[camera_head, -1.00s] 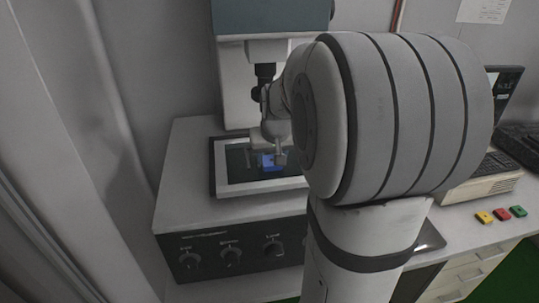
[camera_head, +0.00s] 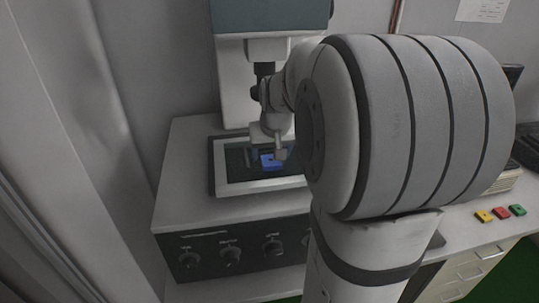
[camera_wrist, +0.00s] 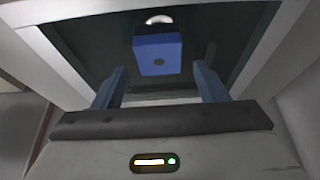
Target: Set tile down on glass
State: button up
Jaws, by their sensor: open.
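A blue tile (camera_head: 270,161) with a small hole lies on the dark glass (camera_head: 240,171) inside the pale frame of the instrument's stage. In the wrist view the tile (camera_wrist: 158,54) shows beyond my fingertips, near the middle of the glass (camera_wrist: 90,43). My gripper (camera_head: 266,150) is just above and beside the tile in the head view. In the wrist view my gripper (camera_wrist: 160,82) is open, with its two fingers spread wider than the tile and apart from it. Nothing is between the fingers.
The instrument's column and lens (camera_head: 264,80) stand behind the stage, close to my gripper. Its knobbed front panel (camera_head: 232,252) is below. Yellow, red and green tiles (camera_head: 500,213) lie on the bench at right. My arm hides the bench middle.

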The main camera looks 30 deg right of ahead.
jog(key=v, duration=1)
jog(key=s+a+f+n+g+y, duration=0.1)
jog(key=s+a+f+n, duration=0.2)
jog(key=s+a+f, duration=0.9)
jog(key=s+a, duration=0.1)
jog(key=s, duration=0.2)
jog(key=shift+s, duration=0.15)
jog(key=shift+a, duration=0.15)
